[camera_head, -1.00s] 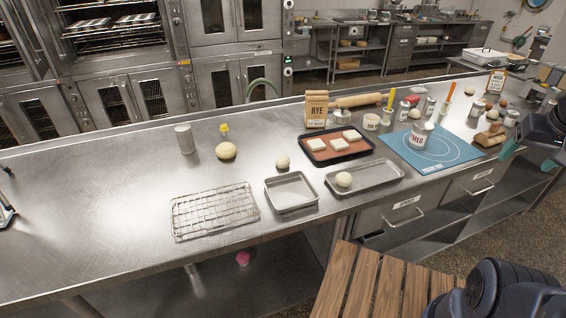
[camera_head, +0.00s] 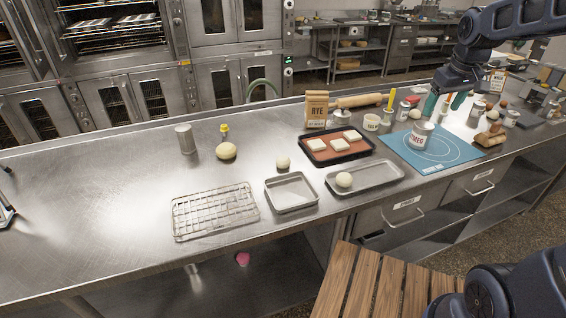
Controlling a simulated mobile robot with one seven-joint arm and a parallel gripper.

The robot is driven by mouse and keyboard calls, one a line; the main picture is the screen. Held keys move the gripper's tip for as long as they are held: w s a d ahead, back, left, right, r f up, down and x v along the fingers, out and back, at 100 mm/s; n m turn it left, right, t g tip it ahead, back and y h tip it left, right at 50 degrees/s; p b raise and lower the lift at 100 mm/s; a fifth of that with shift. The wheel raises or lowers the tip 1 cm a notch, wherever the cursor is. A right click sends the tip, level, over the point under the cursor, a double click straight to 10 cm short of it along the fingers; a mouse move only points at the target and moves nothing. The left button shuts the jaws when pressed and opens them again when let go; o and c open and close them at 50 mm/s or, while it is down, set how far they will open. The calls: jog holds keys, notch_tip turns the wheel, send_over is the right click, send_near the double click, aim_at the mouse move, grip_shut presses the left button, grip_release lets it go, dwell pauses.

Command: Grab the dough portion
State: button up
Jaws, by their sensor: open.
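Several pale round dough pieces are in the head view. A large one (camera_head: 226,151) lies on the bare counter at left centre. A smaller dough portion (camera_head: 283,162) sits on the counter just behind the small empty tray. Another dough ball (camera_head: 344,180) lies in the longer metal tray. One more pale ball (camera_head: 415,113) is behind the blue mat, near my gripper. My gripper (camera_head: 446,104) points down over the right part of the counter, open, its teal fingers apart. I see nothing between them. Its exact height above the counter is hard to tell.
A white tin (camera_head: 421,135) stands on the blue mat (camera_head: 455,158). A dark tray (camera_head: 312,157) holds pale squares. A rolling pin (camera_head: 358,101), rye bag (camera_head: 317,109), wire rack (camera_head: 190,225) and small tray (camera_head: 291,206) are around. The left counter is mostly clear.

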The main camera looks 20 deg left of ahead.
jog(key=w+a+f+n+g, duration=0.1)
jog(key=w+a+f+n, duration=0.1)
jog(key=a, duration=0.5)
jog(key=w+a+f+n, duration=0.1)
jog(key=a+n, duration=0.1)
jog(key=a, duration=0.5)
jog(key=n+g, duration=0.2)
jog(key=n, duration=0.6)
send_near(283, 157)
jog(key=shift+s+a+h, duration=0.4)
jog(key=shift+s+a, duration=0.05)
jog(key=shift+a, duration=0.15)
notch_tip(283, 157, down, 5)
jog(key=shift+d+r, duration=0.1)
jog(key=shift+w+d+f, duration=0.1)
jog(key=shift+f, duration=1.3)
jog(key=shift+w+d+f, duration=0.1)
jog(key=shift+f, duration=1.35)
jog(key=c, duration=1.1)
